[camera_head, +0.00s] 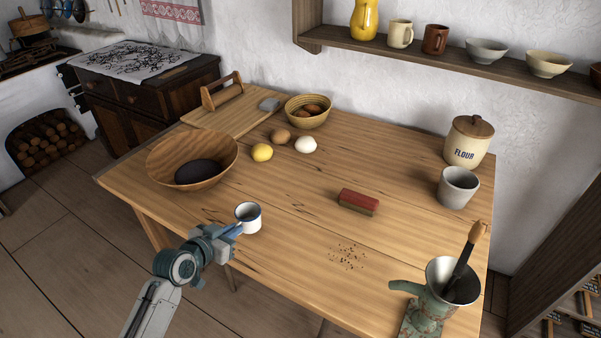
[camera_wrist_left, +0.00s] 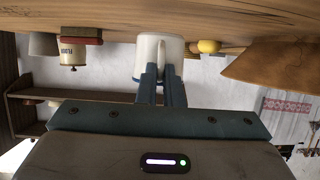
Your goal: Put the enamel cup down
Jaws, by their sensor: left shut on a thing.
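The white enamel cup (camera_head: 251,222) with a dark rim is upright at the near left edge of the wooden table (camera_head: 300,190). My left gripper (camera_head: 236,230) is shut on the cup's handle, on the side facing me. In the left wrist view, which is upside down, the two fingers (camera_wrist_left: 162,85) close on the handle of the cup (camera_wrist_left: 147,55). The cup's base is at or very close to the table top; I cannot tell whether it touches. My right gripper is not in view.
A wooden bowl (camera_head: 215,164) stands to the cup's left. A lemon (camera_head: 262,152) and eggs (camera_head: 305,145) lie behind. A red-topped brush or block (camera_head: 358,202) and dark crumbs (camera_head: 347,257) lie to the right. A green grinder (camera_head: 430,312) stands near right. Bare table surrounds the cup.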

